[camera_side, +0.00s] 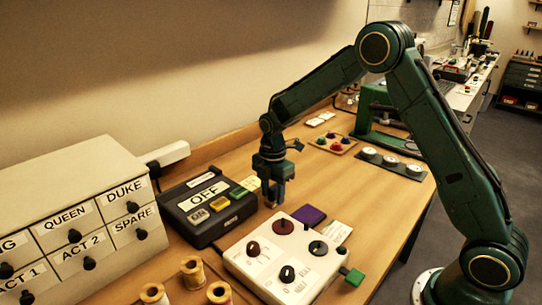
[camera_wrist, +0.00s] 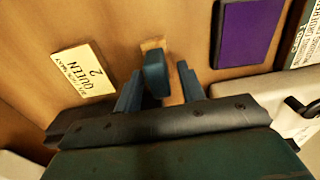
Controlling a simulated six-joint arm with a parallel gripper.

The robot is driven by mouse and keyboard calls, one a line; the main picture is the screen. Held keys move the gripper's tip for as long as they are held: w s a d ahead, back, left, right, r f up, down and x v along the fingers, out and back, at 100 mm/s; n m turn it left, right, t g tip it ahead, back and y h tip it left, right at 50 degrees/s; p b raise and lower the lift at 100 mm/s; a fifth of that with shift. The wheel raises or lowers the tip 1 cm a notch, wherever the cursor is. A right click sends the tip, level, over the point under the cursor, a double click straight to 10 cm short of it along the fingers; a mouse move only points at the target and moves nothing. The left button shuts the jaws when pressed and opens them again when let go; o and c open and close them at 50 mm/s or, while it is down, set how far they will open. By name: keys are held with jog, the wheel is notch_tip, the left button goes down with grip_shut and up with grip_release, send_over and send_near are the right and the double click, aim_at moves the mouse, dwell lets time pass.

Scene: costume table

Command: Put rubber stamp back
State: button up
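My gripper (camera_side: 275,197) points down at the table between the black OFF box and the white control panel. In the wrist view its two blue fingers (camera_wrist: 158,88) stand on either side of a dark blue upright piece (camera_wrist: 157,74) with a small tan block at its far end; this may be the rubber stamp, but I cannot be sure. A narrow gap shows between this piece and the right finger, and contact with the left finger is unclear. A purple pad (camera_side: 308,215) lies flat nearby and also shows in the wrist view (camera_wrist: 244,32).
The black OFF box (camera_side: 185,203) is left of my gripper, and the white control panel (camera_side: 262,252) is in front. A lettered card (camera_wrist: 83,73) lies on the table. Labelled drawers (camera_side: 80,215) and thread spools (camera_side: 193,272) are at left. Bare wood lies right (camera_side: 372,207).

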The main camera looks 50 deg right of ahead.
aim_at(273, 187)
notch_tip(273, 187, up, 12)
jog(key=shift+r, duration=0.15)
dwell(0.7)
dwell(0.5)
jog(key=s+a+r+m+t, duration=0.1)
jog(key=s+r+m, duration=0.35)
jog(key=s, duration=0.25)
jog(key=s+r+m+t, duration=0.2)
jog(key=s+r+m, duration=0.2)
jog(key=s+r, duration=0.3)
jog(key=s+a+f+m+t, duration=0.1)
jog(key=s+f+m+t, duration=0.1)
jog(key=s+m, duration=0.7)
jog(key=shift+s+f+t, duration=0.2)
jog(key=shift+s+t, duration=0.1)
jog(key=shift+s, duration=3.65)
